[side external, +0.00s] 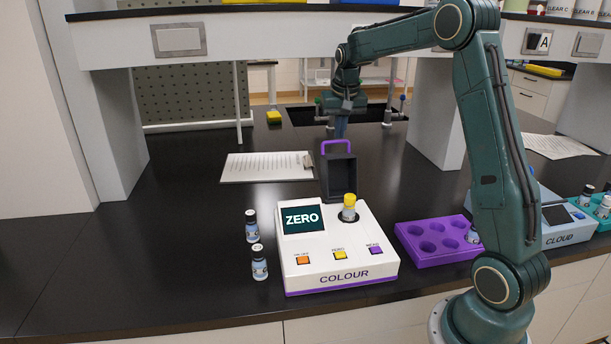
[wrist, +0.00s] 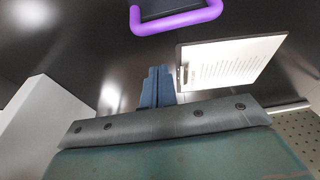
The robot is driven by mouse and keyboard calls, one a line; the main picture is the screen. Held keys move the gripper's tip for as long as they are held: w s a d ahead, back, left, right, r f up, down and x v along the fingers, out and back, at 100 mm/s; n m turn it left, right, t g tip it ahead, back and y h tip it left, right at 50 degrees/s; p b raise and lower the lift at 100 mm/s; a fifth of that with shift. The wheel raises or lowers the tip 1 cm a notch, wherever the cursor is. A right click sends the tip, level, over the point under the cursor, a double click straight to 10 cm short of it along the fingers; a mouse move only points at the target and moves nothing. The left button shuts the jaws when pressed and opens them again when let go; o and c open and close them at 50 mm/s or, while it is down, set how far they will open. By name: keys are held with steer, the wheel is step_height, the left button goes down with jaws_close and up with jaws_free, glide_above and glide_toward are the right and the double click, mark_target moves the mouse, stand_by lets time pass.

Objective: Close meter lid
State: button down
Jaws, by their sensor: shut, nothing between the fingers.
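The colour meter (side external: 335,245) is a white box with a purple base, standing on the black bench. Its screen (side external: 303,219) reads ZERO. Its dark lid (side external: 341,177) stands open and upright at the back, with a purple loop handle (side external: 336,146) on top. A yellow-capped vial (side external: 349,207) stands in the meter's well. My gripper (side external: 341,128) is behind the lid, pointing down, and looks apart from it. In the wrist view my gripper (wrist: 157,86) is shut and empty, with the purple handle (wrist: 178,20) beyond the fingertips at the top.
Two small vials (side external: 252,226) stand left of the meter. A purple rack (side external: 440,240) and the CLOUD meter (side external: 556,222) are to the right. A clipboard (side external: 265,167) lies behind left. A raised shelf (side external: 240,40) spans the back; the bench at left is clear.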

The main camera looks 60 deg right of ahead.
mark_target(351, 156)
steer(key=shift+s+a+r, duration=0.2)
steer(key=shift+s+a, duration=0.5)
steer(key=shift+s+a+r, duration=0.15)
steer(key=shift+s+a, duration=0.55)
steer(key=shift+s+a+r, duration=0.1)
steer(key=shift+s+a+r, duration=0.15)
steer(key=shift+s+a+r+t+h, duration=0.15)
steer(key=shift+s+a+t+h, duration=0.05)
steer(key=shift+a+t+h, duration=0.1)
steer(key=shift+s+a+r+t+h, duration=0.3)
steer(key=shift+s+a+t+h, duration=0.05)
steer(key=shift+s+t+h, duration=0.05)
steer(key=shift+s+a+r+t+h, duration=0.3)
steer(key=shift+s+a+t+h, duration=0.15)
steer(key=shift+s+a, duration=0.25)
steer(key=shift+s+a+r+t+h, duration=0.25)
steer(key=shift+s+a+t+h, duration=0.2)
steer(key=shift+s+a, duration=0.2)
steer(key=s+a+f, duration=0.4)
steer(key=s+a, duration=0.6)
steer(key=shift+s+a+f, duration=0.15)
steer(key=shift+s, duration=0.05)
